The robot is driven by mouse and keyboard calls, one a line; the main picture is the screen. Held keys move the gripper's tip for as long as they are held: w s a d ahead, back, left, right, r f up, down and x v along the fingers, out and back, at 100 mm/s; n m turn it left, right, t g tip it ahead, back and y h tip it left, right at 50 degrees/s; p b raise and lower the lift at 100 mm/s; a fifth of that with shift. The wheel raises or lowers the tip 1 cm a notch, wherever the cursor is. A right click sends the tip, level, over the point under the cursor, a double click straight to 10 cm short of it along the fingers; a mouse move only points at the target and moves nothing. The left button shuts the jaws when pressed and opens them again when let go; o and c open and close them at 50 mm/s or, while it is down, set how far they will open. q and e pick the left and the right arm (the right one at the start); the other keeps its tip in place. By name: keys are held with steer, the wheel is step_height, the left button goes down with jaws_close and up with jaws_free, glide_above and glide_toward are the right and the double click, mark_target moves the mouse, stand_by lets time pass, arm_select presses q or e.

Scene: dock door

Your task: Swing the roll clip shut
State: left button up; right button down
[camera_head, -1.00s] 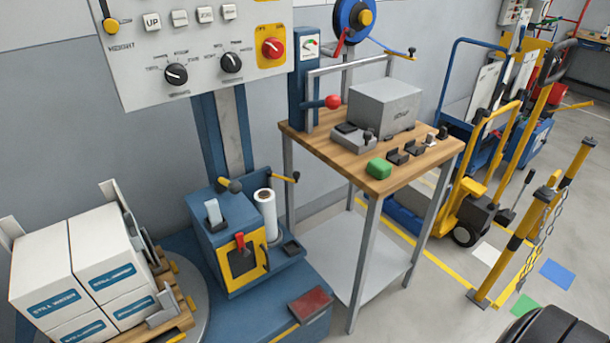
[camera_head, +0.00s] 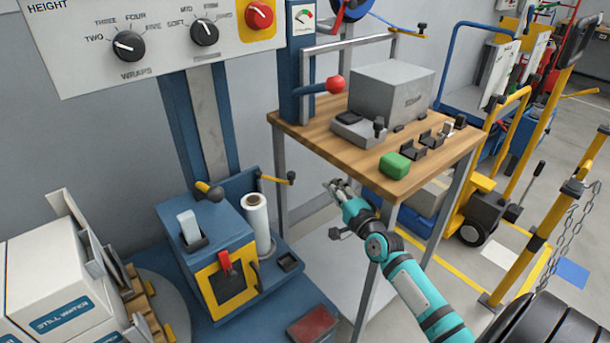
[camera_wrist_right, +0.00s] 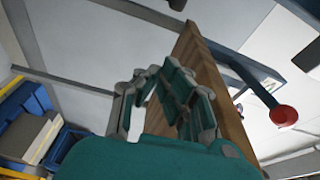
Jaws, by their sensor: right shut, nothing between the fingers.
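A white film roll (camera_head: 257,218) stands upright on the blue wrapper unit (camera_head: 215,228). A yellow arm with a black tip (camera_head: 275,178), which looks like the roll clip, is mounted behind the top of the roll and points right, its tip clear of the roll. My right gripper (camera_head: 335,187) is in front of the wooden table's left edge, to the right of that tip and apart from it. It is shut and empty. In the right wrist view its fingers (camera_wrist_right: 172,85) show beside the table edge, with no roll or clip visible there. My left gripper is not in view.
The wooden table (camera_head: 322,146) carries a grey box (camera_head: 392,90), a green block (camera_head: 394,165) and small dark parts. Boxes (camera_head: 50,285) stand at the lower left. Open space lies between clip and gripper.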

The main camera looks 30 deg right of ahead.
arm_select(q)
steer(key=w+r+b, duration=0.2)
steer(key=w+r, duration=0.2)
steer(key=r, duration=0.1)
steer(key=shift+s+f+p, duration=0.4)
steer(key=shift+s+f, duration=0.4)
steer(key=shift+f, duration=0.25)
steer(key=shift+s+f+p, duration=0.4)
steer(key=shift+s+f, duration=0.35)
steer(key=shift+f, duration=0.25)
arm_select(e)
steer(key=w+a, duration=0.2)
steer(key=w, duration=0.7)
steer(key=shift+a, duration=0.3)
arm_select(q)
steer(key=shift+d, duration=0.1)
arm_select(e)
steer(key=shift+f, duration=0.1)
